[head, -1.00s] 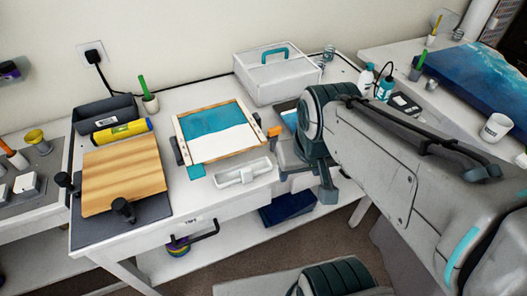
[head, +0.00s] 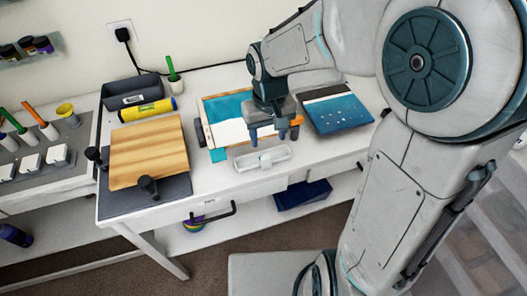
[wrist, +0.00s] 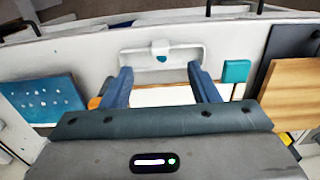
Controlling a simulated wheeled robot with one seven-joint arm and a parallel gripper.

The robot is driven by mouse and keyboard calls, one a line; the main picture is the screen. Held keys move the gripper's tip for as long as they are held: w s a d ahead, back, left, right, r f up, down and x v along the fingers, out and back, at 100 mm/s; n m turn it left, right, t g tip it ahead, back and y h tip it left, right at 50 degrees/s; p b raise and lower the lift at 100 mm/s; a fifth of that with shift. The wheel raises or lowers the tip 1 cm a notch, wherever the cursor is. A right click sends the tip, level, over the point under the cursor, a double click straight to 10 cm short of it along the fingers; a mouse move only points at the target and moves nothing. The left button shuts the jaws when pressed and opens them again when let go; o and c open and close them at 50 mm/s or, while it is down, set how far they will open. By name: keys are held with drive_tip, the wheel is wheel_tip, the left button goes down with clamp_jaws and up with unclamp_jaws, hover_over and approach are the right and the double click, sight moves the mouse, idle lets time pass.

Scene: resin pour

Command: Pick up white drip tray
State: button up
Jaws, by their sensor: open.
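The white drip tray (head: 263,157) is a small, shallow, oblong tray near the front edge of the white table. My gripper (head: 274,134) is pointed down, open and empty, above and just behind the tray. In the wrist view the tray (wrist: 135,63) lies just beyond my two blue fingertips (wrist: 159,70), roughly centred on the gap between them. A small teal-grey piece shows at its middle. I cannot tell the exact height of the fingers over the table.
A wood-framed teal and white panel (head: 213,108) lies behind the tray, partly hidden by my gripper. A blue dotted panel (head: 338,112) lies to the right. A wooden board (head: 150,152) with black clamps is on the left. A drawer handle (head: 213,213) juts out below.

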sight(267, 158)
drive_tip(key=shift+w+a+f+p, duration=0.1)
drive_tip(key=shift+w+f+p, duration=0.05)
drive_tip(key=shift+f, duration=1.85)
drive_tip(key=shift+w+d+f+p, duration=0.1)
drive_tip(key=shift+f+p, duration=0.1)
drive_tip(key=shift+f, duration=1.75)
drive_tip(key=shift+w+a+f+p, duration=0.1)
drive_tip(key=shift+w+f+p, duration=0.05)
drive_tip(key=shift+f, duration=1.85)
drive_tip(key=c, duration=1.1)
drive_tip(key=shift+c, duration=0.2)
drive_tip(key=shift+r, duration=0.1)
